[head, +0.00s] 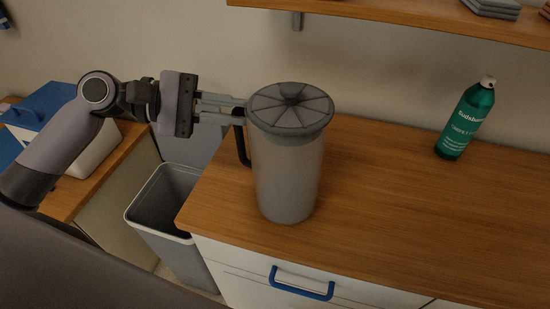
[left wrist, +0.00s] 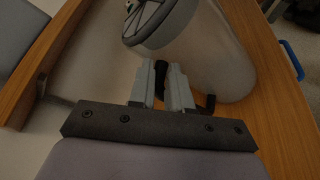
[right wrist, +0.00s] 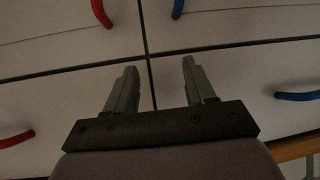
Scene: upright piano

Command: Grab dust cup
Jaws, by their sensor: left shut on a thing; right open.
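The dust cup (head: 287,178) is a tall, translucent grey cylinder with a dark ribbed lid and a dark side handle (head: 242,150). It stands upright at the left end of the wooden counter. My left gripper (head: 244,108) reaches in from the left and is shut on the upper part of the handle, just below lid height. In the left wrist view, the dark handle sits between the fingers (left wrist: 161,68), with the cup body (left wrist: 222,60) beyond. My right gripper (right wrist: 159,65) is open and empty in front of white drawer fronts; it is not in the head view.
A green spray bottle (head: 466,120) stands to the right on the counter (head: 400,215). A grey bin (head: 140,216) is on the floor at the left. A shelf (head: 400,20) hangs above. Blue (head: 301,287) and red (right wrist: 100,12) drawer handles stick out.

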